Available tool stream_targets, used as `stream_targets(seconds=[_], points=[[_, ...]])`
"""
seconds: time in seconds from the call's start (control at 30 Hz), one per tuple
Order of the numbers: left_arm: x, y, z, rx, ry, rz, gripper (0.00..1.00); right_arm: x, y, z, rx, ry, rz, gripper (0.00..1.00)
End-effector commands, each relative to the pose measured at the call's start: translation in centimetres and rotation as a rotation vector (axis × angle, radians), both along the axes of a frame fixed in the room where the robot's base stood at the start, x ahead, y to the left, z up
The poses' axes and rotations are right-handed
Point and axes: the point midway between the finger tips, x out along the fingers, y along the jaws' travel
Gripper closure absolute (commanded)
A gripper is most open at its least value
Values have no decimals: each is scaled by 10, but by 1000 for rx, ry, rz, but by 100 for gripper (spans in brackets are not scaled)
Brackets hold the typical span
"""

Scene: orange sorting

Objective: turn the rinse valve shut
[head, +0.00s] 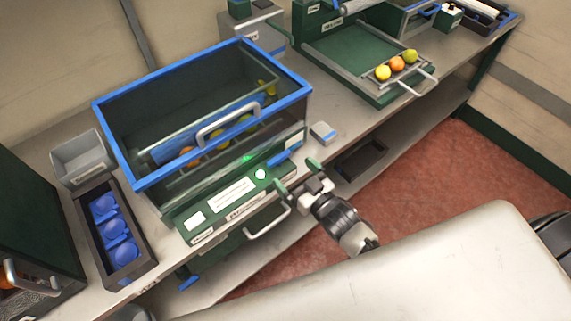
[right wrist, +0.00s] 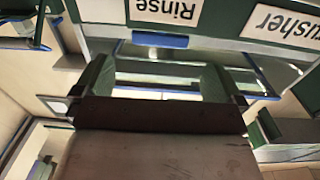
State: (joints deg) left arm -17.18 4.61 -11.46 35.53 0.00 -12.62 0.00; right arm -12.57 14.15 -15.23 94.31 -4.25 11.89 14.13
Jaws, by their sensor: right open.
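My right gripper (head: 297,177) is open and empty at the front of the brusher machine (head: 212,205), close to its front panel. In the right wrist view its two fingers (right wrist: 155,75) stand wide apart. Beyond them, beside the upside-down "Rinse" label (right wrist: 166,11), is a blue bar (right wrist: 160,40), perhaps the rinse valve's handle. I cannot tell how far it is turned, and the fingers do not close on it. In the head view a blue lever-like piece (head: 285,153) lies on the panel just behind the gripper; I cannot tell whether it is the same part. My left gripper is not in view.
The blue-rimmed tank (head: 298,87) holds several fruits. A silver handle (head: 268,222) sticks out left of my right gripper. A small grey block (head: 323,132) is on the counter. A tray (head: 350,78) with fruit lies farther right. A dark box (head: 142,262) of blue cups stands left.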

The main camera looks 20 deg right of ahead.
Motion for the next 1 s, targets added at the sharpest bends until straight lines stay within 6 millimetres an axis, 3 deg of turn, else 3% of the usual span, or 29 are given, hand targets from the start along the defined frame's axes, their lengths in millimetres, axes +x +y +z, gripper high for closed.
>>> stream_targets(seconds=[0.1,0.3,1.0], points=[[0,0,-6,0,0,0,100,-24,-8,-3,-2,2,0,0],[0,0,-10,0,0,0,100,-46,-17,-1,-1,0,-1,0],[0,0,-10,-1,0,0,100,-51,-19,-5,-4,10,-4,0]])
